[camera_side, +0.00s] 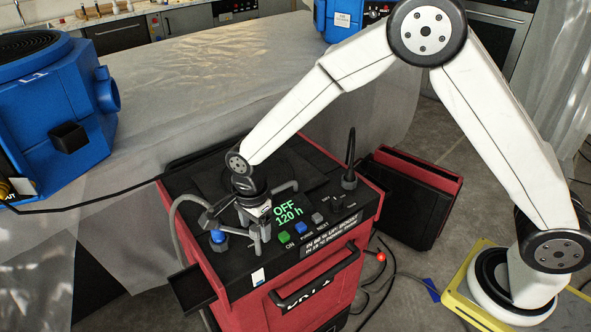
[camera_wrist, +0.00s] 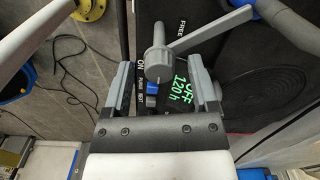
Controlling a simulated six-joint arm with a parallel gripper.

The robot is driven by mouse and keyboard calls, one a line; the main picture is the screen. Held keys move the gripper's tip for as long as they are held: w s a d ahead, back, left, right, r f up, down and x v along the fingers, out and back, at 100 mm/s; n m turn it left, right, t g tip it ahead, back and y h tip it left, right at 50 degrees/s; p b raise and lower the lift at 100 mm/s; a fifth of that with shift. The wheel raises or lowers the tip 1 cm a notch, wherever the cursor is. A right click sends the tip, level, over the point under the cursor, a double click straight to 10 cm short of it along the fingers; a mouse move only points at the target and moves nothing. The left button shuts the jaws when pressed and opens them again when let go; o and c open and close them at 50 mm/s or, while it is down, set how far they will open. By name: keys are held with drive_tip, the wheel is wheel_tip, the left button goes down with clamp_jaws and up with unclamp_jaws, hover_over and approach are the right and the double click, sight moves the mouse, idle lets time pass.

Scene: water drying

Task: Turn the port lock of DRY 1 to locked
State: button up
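The red drying unit (camera_side: 345,262) has a black top with a display reading OFF 120 h; its front lettering looks like DRY 1 but is hard to read. The grey port lock (camera_wrist: 158,62) is a round knob with a long lever slanting to the upper right in the wrist view, beside the word FREE. My gripper (camera_side: 256,230) is low over the unit's top, left of the display. In the wrist view my gripper (camera_wrist: 160,92) is open, its fingers on either side of the knob's near end. Finger contact with the knob cannot be told.
Green, blue and grey buttons (camera_side: 301,228) lie close beside my gripper. A grey hose (camera_side: 176,222) and a blue-capped fitting (camera_side: 219,237) are at its left. A black upright connector with a cable (camera_side: 349,179) stands at the right. A blue machine (camera_side: 60,110) is at far left.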

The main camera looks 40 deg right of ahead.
drive_tip(key=shift+r, duration=3.95)
drive_tip(key=s+d+f+n+t, duration=0.1)
drive_tip(key=s+d+n+t, duration=0.1)
drive_tip(key=s+d+n, duration=1.3)
drive_tip(key=shift+d+n+t, duration=0.3)
drive_tip(key=shift+d+n, duration=0.6)
drive_tip(key=shift+d, duration=0.35)
